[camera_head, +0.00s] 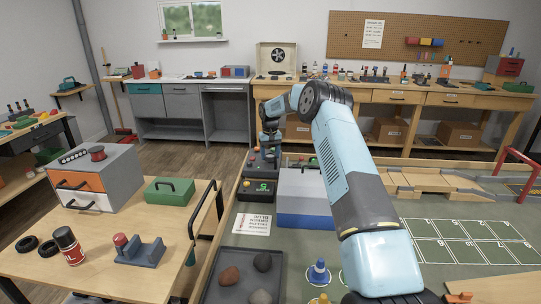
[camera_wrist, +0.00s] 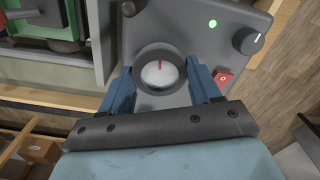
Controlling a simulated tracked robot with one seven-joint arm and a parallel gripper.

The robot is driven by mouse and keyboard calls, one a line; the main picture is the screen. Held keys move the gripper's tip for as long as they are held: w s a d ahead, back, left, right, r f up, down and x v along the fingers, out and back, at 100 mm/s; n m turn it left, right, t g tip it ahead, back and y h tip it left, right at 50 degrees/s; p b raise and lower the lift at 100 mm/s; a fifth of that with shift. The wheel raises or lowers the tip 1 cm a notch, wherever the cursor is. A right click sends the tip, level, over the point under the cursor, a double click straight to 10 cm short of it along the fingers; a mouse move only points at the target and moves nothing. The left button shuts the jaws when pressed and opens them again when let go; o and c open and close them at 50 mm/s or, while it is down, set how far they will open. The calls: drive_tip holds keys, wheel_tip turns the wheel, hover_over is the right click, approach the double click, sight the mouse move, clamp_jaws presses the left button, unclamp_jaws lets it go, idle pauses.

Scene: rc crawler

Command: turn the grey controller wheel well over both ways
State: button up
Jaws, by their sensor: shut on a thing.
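The grey controller (camera_wrist: 205,35) fills the upper middle of the wrist view. Its round wheel (camera_wrist: 160,75) has a dark rim, a pale centre and a red mark pointing to the top of the picture. My gripper (camera_wrist: 162,80) is shut on the wheel, with one blue finger at each side of the rim. In the head view my gripper (camera_head: 269,139) is at the controller (camera_head: 262,160), beyond the grey-blue box; the wheel is too small to make out there.
On the controller are a lit green lamp (camera_wrist: 212,23), a small knob (camera_wrist: 252,39) and a red switch (camera_wrist: 224,77) close to my right finger. A grey-blue box (camera_head: 305,195) stands near my arm. A tray of stones (camera_head: 215,292) lies in front.

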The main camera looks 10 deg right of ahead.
sight(270, 155)
drive_tip(key=n, duration=0.5)
drive_tip(key=shift+n, duration=0.3)
idle(0.5)
drive_tip(key=o, duration=1.1)
drive_tip(key=shift+c, duration=0.2)
wheel_tip(270, 155, up, 14)
drive_tip(key=shift+f, duration=0.2)
